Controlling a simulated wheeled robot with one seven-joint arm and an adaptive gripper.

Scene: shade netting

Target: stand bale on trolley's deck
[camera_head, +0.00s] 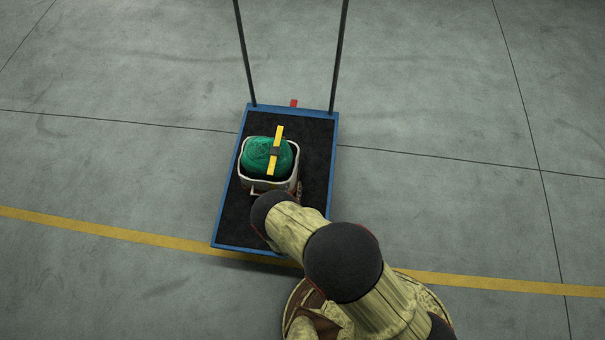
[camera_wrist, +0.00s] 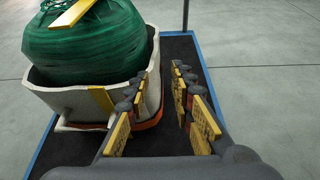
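The green bale (camera_head: 256,152), with a yellow strap across its top, sits in a pale tub on the trolley's black deck (camera_head: 318,150). The bale also shows at upper left in the wrist view (camera_wrist: 85,45). Its lower part is hidden inside the tub. My gripper (camera_wrist: 160,75) is open and empty beside the tub's near right side, above the deck. Dark deck shows between its fingers. I cannot tell whether the left finger touches the tub. In the head view my arm mostly hides the gripper.
The pale tub (camera_head: 271,185) has a yellow band (camera_wrist: 101,98) on its side. The trolley has a blue rim (camera_head: 224,181) and two dark upright bars (camera_head: 244,55) at its far end. The grey floor around it is clear, crossed by a yellow line (camera_head: 110,231).

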